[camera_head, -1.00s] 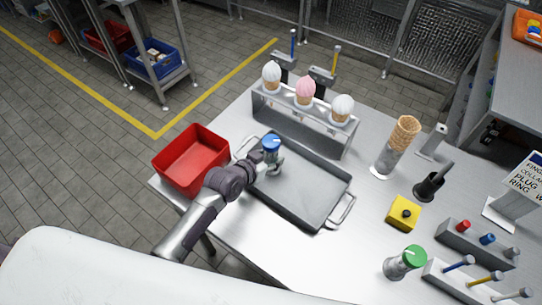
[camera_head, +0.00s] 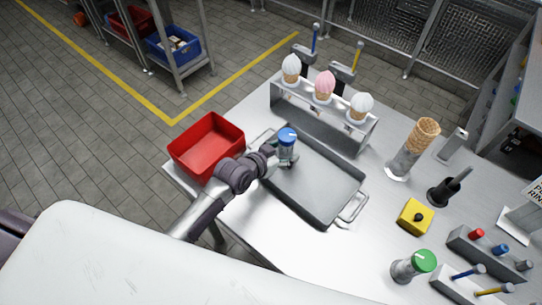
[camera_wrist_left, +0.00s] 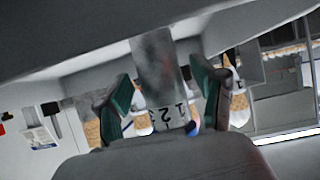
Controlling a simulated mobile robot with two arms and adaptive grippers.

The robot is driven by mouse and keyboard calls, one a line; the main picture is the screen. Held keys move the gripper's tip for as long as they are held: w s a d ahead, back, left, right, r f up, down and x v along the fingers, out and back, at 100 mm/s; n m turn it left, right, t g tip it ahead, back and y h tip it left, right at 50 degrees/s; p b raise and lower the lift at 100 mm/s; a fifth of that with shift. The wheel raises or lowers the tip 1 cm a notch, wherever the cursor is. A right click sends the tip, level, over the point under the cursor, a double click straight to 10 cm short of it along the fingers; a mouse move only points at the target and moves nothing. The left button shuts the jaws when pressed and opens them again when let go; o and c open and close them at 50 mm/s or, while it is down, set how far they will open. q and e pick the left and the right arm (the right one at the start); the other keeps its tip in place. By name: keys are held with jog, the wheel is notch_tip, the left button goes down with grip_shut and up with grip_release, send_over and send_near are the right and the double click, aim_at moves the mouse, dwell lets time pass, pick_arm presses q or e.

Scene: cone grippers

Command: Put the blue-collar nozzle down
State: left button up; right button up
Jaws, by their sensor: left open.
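The blue-collar nozzle (camera_head: 287,143) appears upright at the back left end of the grey metal tray (camera_head: 318,205), its blue top up. My left gripper (camera_head: 273,154) is beside it, reaching in from the left. In the left wrist view, the open green-padded fingers (camera_wrist_left: 163,98) stand on both sides of the grey metal nozzle body (camera_wrist_left: 158,70), with gaps visible. The nozzle's base is partly hidden by the gripper in the head view, so its contact with the tray is hard to see. My right gripper is not in view.
A red bin (camera_head: 207,146) is left of the tray. A rack (camera_head: 318,120) with three ice-cream cones stands behind it. To the right are a cone stack (camera_head: 420,138), a yellow block (camera_head: 415,217) and a green-collar nozzle (camera_head: 414,265). The tray's front half is empty.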

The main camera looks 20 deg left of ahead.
pick_arm(q)
jog(key=v, duration=1)
jog(key=shift+s+r+b, duration=0.15)
jog(key=shift+s+b, duration=0.15)
jog(key=shift+s, duration=0.05)
jog(key=shift+a, duration=0.1)
